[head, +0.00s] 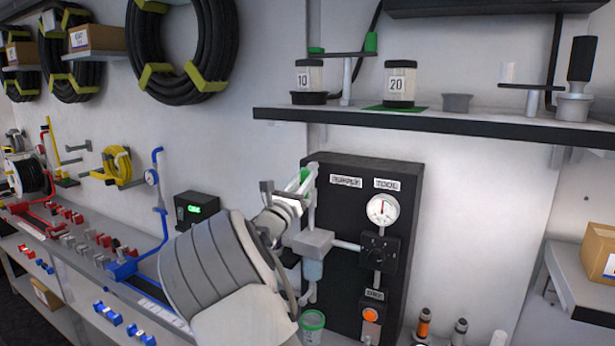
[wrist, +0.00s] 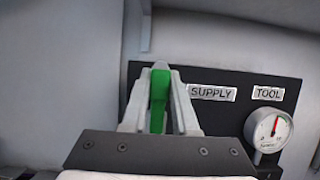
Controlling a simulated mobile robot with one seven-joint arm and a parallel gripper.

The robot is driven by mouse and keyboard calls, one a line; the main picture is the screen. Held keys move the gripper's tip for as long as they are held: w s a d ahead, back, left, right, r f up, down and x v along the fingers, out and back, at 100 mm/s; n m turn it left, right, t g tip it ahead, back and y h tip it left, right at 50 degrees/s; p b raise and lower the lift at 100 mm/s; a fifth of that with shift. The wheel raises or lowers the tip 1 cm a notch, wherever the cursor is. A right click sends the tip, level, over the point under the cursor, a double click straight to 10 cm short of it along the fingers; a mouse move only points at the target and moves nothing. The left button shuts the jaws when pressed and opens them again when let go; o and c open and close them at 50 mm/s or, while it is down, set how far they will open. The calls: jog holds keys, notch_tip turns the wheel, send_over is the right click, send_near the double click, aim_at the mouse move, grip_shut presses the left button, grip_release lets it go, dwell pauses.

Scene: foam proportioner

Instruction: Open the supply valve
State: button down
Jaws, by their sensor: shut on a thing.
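The supply valve's green lever (wrist: 158,100) stands between my gripper's two fingers in the wrist view, roughly upright. My gripper (wrist: 160,72) is shut on it, with a finger on each side. In the head view my gripper (head: 303,178) is at the upper left of the black panel (head: 340,250), left of the SUPPLY label (head: 346,181). Only a little of the green lever (head: 304,174) shows there. My arm and gripper hide the valve body behind them.
A round gauge (head: 382,209) under the TOOL label has a red needle. A black shelf (head: 430,122) with jars numbered 10 and 20 runs above the panel. A small black box with a green display (head: 195,209) stands to the left. A green-rimmed cup (head: 312,322) is below.

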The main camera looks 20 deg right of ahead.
dwell(0.4)
jog(key=c, duration=0.7)
grip_release()
jog(key=b+v, duration=0.3)
jog(key=v, duration=1.4)
jog(key=shift+s+a+f, duration=0.1)
jog(key=shift+f, duration=0.1)
